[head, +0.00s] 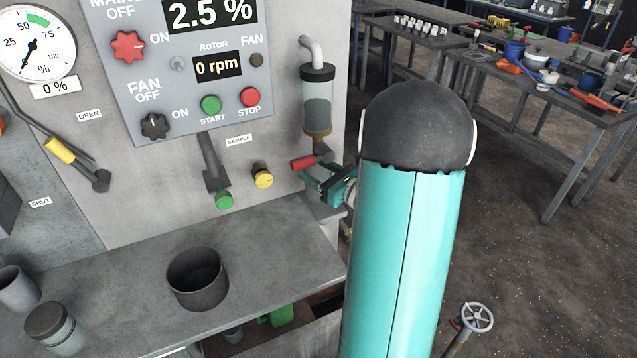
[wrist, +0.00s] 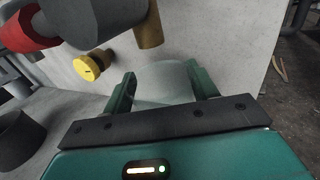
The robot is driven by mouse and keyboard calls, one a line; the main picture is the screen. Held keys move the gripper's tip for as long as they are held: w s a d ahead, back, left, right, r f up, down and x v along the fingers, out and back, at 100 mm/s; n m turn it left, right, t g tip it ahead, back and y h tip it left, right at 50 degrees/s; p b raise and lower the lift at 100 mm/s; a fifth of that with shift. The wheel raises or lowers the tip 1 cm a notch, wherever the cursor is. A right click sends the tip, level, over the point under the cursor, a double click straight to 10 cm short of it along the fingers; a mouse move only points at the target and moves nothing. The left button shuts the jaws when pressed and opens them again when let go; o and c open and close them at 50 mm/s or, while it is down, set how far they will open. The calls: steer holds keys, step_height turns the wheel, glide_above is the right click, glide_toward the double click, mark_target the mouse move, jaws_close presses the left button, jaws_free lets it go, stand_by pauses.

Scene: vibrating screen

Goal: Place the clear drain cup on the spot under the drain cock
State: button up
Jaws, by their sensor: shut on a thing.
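The clear drain cup (wrist: 168,88) is a faint, see-through shape between the two green fingers of my gripper (wrist: 163,82) in the wrist view. My gripper is shut on it. The drain cock has a red handle (head: 303,162), which also shows in the wrist view (wrist: 22,28), and a tan spout (wrist: 150,30) close above the cup's far side. In the head view my gripper (head: 335,187) is just below and right of the red handle, partly behind my teal arm. The cup cannot be made out clearly there. The spot under the cock is hidden.
A filter bowl (head: 318,105) hangs on the panel above the cock. A yellow knob (head: 263,175) and a green-tipped sample spout (head: 220,190) are to the left. A dark open pot (head: 198,279) and a lidded jar (head: 55,328) stand on the grey shelf (head: 285,255).

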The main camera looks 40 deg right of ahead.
steer(key=shift+s+f, duration=0.1)
steer(key=shift+f, duration=1.65)
steer(key=shift+f, duration=0.2)
steer(key=o, duration=0.9)
steer(key=shift+o, duration=0.2)
steer(key=shift+r, duration=0.1)
